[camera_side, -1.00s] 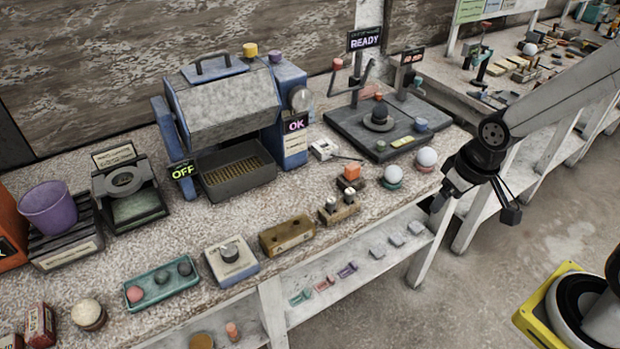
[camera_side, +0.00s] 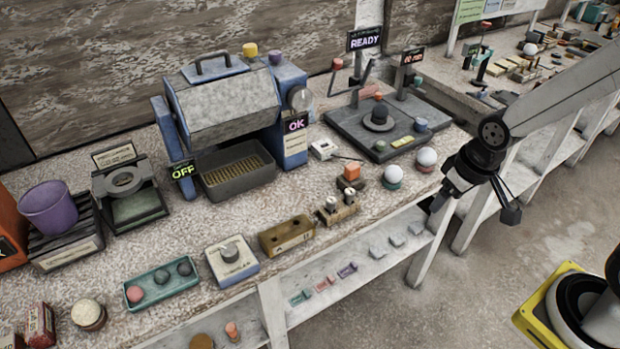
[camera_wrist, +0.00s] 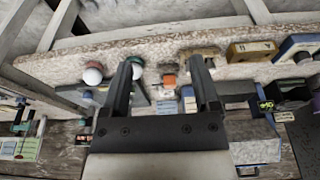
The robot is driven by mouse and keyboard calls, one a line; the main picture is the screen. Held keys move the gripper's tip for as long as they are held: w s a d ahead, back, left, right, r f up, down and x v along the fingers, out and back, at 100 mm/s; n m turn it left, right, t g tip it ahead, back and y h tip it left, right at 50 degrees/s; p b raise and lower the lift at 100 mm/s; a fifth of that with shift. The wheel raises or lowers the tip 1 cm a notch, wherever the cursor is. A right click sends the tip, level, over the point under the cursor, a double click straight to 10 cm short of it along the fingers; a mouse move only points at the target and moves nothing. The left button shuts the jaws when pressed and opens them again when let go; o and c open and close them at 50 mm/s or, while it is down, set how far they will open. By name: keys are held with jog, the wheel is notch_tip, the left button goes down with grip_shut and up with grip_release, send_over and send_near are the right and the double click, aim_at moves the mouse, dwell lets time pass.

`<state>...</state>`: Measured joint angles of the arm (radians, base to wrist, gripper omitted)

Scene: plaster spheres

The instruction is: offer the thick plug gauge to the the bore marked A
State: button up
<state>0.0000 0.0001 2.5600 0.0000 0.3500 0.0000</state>
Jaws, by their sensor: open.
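A small wooden stand (camera_side: 340,214) near the bench's front edge holds two upright pieces with pale tops, which look like the plug gauges. I cannot tell which is thicker. To its left sits a brown block (camera_side: 287,237) with dark bores in its top and small marks on its front; the letters are too small to read. The block also shows in the wrist view (camera_wrist: 250,50). My gripper (camera_wrist: 161,66) is open and empty, its two fingers apart. In the side view my gripper (camera_side: 447,190) is off the bench's front right edge, well right of the stand.
Two white spheres (camera_side: 426,157) on coloured bases stand between my gripper and the stand. A box with a grey knob (camera_side: 231,258) is left of the block. A blue tumbler machine (camera_side: 228,110) stands behind.

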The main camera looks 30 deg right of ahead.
jog(key=shift+w, duration=0.1)
jog(key=n+g, duration=0.2)
jog(key=n, duration=1.6)
send_over(351, 191)
jog(key=f, duration=0.5)
jog(key=shift+s+d, duration=0.25)
jog(key=shift+s, duration=0.15)
jog(key=shift+w+a+f+n+g, duration=0.15)
jog(key=shift+w+n, duration=0.15)
jog(key=shift+n, duration=0.15)
jog(key=shift+w+a+f+n+g, duration=0.15)
jog(key=shift+w+n, duration=0.1)
jog(key=shift+n, duration=0.2)
jog(key=shift+f, duration=1.3)
